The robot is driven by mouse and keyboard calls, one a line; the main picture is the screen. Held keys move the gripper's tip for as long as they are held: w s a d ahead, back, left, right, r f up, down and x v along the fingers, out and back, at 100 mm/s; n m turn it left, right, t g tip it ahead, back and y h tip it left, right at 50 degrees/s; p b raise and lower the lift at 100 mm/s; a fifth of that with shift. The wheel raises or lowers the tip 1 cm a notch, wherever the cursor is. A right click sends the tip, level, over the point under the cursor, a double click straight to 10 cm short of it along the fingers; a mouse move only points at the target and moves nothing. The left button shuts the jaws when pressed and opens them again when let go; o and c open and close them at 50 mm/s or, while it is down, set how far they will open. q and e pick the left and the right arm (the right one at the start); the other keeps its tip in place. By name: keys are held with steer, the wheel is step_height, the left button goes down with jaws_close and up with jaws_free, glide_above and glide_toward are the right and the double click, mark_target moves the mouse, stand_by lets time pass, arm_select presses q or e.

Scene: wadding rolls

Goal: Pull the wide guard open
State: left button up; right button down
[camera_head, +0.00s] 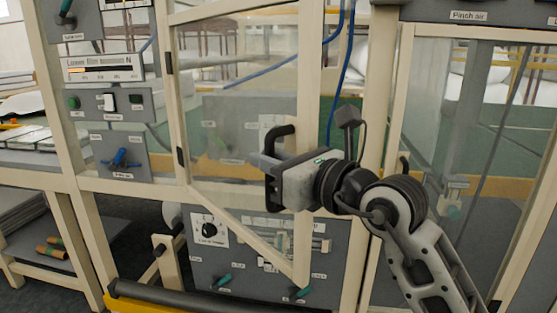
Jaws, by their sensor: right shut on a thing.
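The wide guard is a clear panel in a cream frame (311,75), with dark hinges on its left side. It stands partly open, its right edge swung out toward me and its lower corner jutting forward. A black handle (282,133) sits near its right edge. My right gripper (274,172) is shut on this handle, its arm coming in from the lower right. The gripper body hides part of the handle and frame. My left gripper is not in view.
A second clear panel (455,120) stands at the right, with a "Pinch air" label (469,16) above it. Grey control boxes (119,155) line the left post. A dark roller (180,297) with a yellow strip lies low in front. Blue hoses hang behind the guard.

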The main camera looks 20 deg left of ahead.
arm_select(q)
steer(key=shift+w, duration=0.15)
arm_select(e)
steer(key=shift+r, duration=0.1)
steer(key=c, duration=1.8)
jaws_free()
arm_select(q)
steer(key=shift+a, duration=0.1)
arm_select(e)
steer(key=shift+w+a, duration=0.1)
